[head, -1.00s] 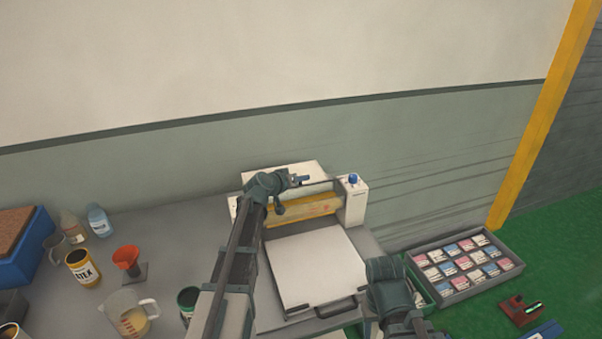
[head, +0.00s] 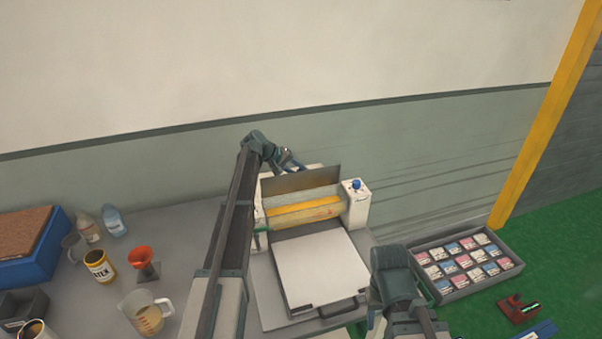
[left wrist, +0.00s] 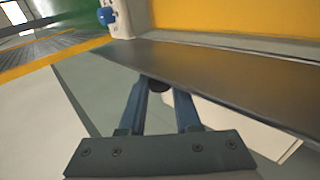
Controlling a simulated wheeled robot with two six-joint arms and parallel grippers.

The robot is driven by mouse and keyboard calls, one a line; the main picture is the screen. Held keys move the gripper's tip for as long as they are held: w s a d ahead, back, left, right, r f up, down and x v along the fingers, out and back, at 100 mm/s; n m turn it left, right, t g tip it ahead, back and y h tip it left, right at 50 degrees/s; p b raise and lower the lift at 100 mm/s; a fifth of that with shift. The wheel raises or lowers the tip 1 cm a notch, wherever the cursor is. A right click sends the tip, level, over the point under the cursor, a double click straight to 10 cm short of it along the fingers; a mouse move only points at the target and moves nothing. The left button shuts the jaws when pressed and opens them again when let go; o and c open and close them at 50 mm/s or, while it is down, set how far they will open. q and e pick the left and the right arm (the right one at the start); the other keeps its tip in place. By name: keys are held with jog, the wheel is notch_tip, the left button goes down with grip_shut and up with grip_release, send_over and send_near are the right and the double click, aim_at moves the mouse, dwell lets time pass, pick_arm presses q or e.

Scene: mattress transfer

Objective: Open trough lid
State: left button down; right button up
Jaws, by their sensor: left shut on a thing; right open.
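The trough lid (head: 300,180) is a grey panel standing raised along the back of the machine. Below it the trough opening shows a pale roller and a yellow surface (head: 305,212) between the white end blocks. My left gripper (head: 289,157) is behind the lid's upper edge, shut on its small black knob. In the left wrist view, the fingers close around the knob (left wrist: 158,86) under the dark lid panel (left wrist: 225,80). My right gripper (head: 392,262) is low at the right, beside the machine's front; its fingers are hard to see.
A white end block (head: 356,205) with a blue knob stands right of the trough. A white flat plate (head: 320,270) with a dark handle lies in front. A grey tray (head: 465,262) of packets is at right.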

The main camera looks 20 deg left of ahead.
pick_arm(q)
jog(key=shift+w+a+f+n+g+h, duration=0.15)
jog(key=shift+w+a+n+g+h, duration=0.15)
jog(key=shift+w+a, duration=0.1)
dwell(0.4)
jog(key=c, duration=0.6)
grip_release()
jog(key=shift+c, duration=0.2)
jog(key=shift+d, duration=0.1)
jog(key=p+v, duration=0.9)
jog(key=v, duration=0.4)
jog(key=shift+a+r+p, duration=0.3)
jog(key=shift+a+p, duration=0.05)
